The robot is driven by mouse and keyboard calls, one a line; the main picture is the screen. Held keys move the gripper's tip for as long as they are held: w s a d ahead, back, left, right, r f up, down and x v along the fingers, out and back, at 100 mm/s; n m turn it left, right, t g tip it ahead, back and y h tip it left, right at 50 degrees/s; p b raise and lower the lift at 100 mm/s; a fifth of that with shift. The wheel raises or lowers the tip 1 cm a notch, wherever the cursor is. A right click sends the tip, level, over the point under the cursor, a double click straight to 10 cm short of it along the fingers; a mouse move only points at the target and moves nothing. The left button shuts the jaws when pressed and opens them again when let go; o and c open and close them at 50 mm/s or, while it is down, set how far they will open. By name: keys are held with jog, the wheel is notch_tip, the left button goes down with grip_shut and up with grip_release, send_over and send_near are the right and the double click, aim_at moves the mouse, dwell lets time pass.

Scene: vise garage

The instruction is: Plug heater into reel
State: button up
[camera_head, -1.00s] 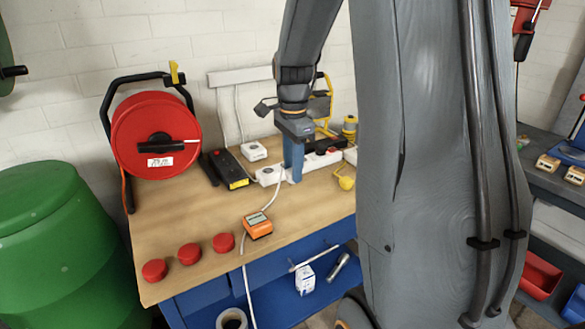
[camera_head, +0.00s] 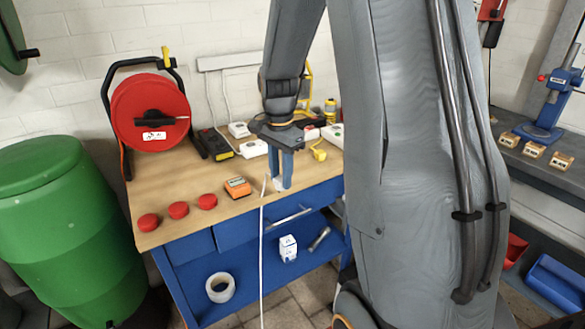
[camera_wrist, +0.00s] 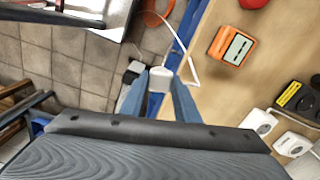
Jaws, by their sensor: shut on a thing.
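My gripper (camera_head: 281,172) points down near the front edge of the workbench, with its blue fingers shut on a white plug (camera_wrist: 160,79). In the head view the fingers mostly hide the plug. A white cable (camera_head: 262,240) hangs from beside the gripper down past the bench front; in the wrist view the cable (camera_wrist: 190,64) bends beside the plug. The red reel (camera_head: 150,105) stands upright in its black frame at the back left of the bench, apart from my gripper. I cannot make out its sockets. I cannot identify the heater.
An orange meter (camera_head: 237,187) and several red caps (camera_head: 178,210) lie on the bench (camera_head: 170,188). A black box (camera_head: 213,144) and white socket blocks (camera_head: 253,149) stand behind. A green barrel (camera_head: 60,220) stands at left. Bare bench top lies before the reel.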

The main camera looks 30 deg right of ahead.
jog(key=s+a+f+n, duration=0.1)
jog(key=a+f+n, duration=0.5)
jog(key=f, duration=0.3)
jog(key=s+a+f+n, duration=0.2)
jog(key=a+f+n, duration=0.4)
jog(key=f+n, duration=0.3)
jog(key=shift+f, duration=0.65)
jog(key=shift+d, duration=0.1)
